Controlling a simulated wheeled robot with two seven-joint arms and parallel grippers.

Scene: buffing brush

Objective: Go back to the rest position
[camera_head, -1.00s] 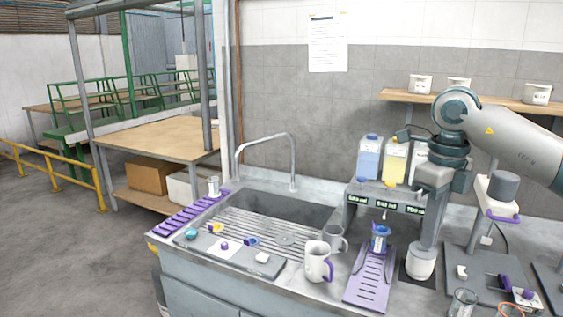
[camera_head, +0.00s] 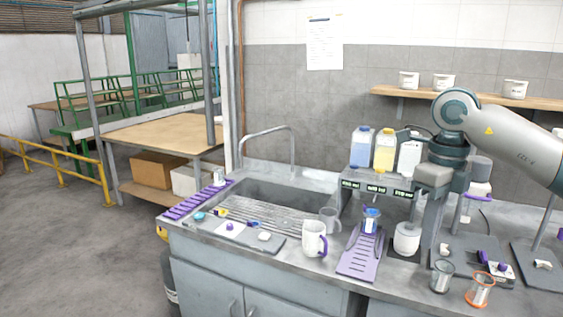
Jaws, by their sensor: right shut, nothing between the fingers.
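My right gripper (camera_head: 430,262) comes in on its arm from the right and points straight down, its long grey fingers shut and empty. In the picture its fingertips show just right of a white rounded pot (camera_head: 406,239) on the counter; I cannot tell how far apart in depth they are. The gripper body hides part of the bottle shelf behind it. My left gripper is not in view.
The counter (camera_head: 305,267) holds a sink (camera_head: 275,196), a white mug (camera_head: 314,240), a purple slotted tray (camera_head: 359,260) and two glass beakers, one plain (camera_head: 442,276), one orange-rimmed (camera_head: 480,290). A metal shelf (camera_head: 376,187) carries bottles. The floor (camera_head: 80,245) at left is open.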

